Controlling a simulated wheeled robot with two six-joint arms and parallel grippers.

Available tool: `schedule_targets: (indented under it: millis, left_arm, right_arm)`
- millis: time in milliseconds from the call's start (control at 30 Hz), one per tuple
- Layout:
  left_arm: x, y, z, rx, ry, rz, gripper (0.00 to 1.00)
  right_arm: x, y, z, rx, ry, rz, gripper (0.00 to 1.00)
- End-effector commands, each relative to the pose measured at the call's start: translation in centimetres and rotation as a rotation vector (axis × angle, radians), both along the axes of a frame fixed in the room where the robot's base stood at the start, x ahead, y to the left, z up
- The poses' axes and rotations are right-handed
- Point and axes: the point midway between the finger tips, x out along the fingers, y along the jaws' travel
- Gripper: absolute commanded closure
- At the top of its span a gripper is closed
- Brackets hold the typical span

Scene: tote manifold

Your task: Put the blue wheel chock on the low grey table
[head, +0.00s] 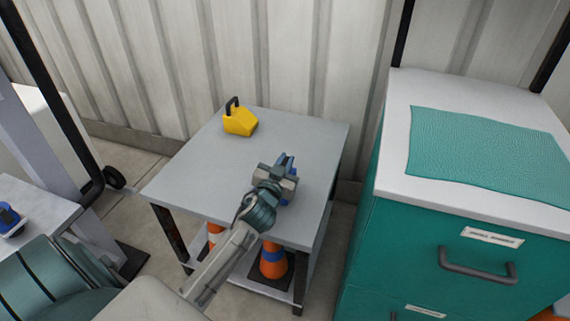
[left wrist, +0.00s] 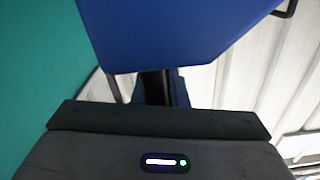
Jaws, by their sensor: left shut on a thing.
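The blue wheel chock (left wrist: 175,35) fills the upper middle of the left wrist view. In the head view only small blue parts of it (head: 286,161) show around my left gripper (head: 278,176), which hides the rest. My left gripper is shut on the chock, over the right part of the low grey table (head: 200,168). I cannot tell whether the chock touches the tabletop. My right gripper is not in view.
A yellow wheel chock (head: 240,122) with a dark handle stands at the table's back. Orange cones (head: 273,262) stand below the tabletop. A teal drawer cabinet (head: 450,240) with a green mat (head: 485,150) is at the right. The tabletop's left part is clear.

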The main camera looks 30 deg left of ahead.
Motion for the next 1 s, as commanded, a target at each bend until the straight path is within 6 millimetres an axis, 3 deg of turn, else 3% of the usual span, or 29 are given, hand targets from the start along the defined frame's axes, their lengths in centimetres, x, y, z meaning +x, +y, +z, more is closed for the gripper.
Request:
schedule_targets:
  millis: [200,233,300,333,667,767,1000]
  left_arm:
    - [0.0,0.0,0.0,-0.001,-0.001,0.000,1.00]
    - [0.0,0.0,-0.1,-0.001,0.001,0.000,0.82]
    - [0.0,0.0,-0.1,-0.001,0.001,0.000,0.68]
    - [0.0,0.0,-0.1,-0.001,0.001,0.000,0.66]
    - [-0.3,-0.1,-0.1,-0.001,0.002,-0.001,0.66]
    - [-1.3,-0.3,-0.1,-0.001,0.002,-0.001,0.66]
    - [-6.0,-1.4,-0.2,-0.001,0.003,-0.001,0.66]
  right_arm:
    - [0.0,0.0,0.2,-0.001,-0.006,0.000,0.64]
    - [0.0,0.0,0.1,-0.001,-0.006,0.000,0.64]
    - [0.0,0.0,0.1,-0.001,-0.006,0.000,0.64]
    - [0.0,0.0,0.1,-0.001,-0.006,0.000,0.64]
    - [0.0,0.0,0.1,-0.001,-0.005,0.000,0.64]
    - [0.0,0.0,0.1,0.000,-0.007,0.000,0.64]
    - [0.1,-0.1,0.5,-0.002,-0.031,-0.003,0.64]
